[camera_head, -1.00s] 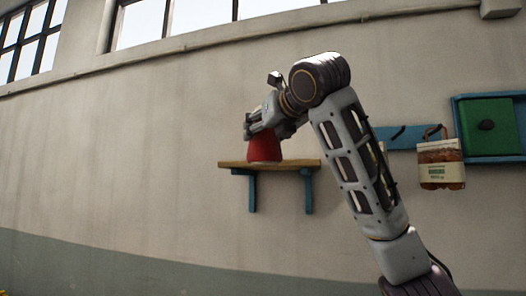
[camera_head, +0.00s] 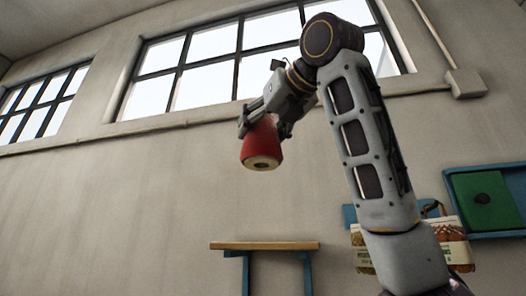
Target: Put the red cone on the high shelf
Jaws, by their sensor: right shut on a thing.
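The red cone (camera_head: 262,146) is in my right gripper (camera_head: 258,116), with its pale round base with a dark centre facing down toward me. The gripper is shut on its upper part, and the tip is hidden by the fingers. The cone hangs in the air in front of the wall, apart from the shelf in the picture. The shelf (camera_head: 265,245) is a wooden board on blue brackets, low in the view, and its top is bare where I see it. My left gripper is not in view.
A blue rail (camera_head: 349,214) with hanging sacks (camera_head: 453,243) is at the lower right, partly behind my right arm. A green panel in a blue frame (camera_head: 450,188) is at the right edge. Barred windows (camera_head: 237,70) run along the top. The wall left of the shelf is clear.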

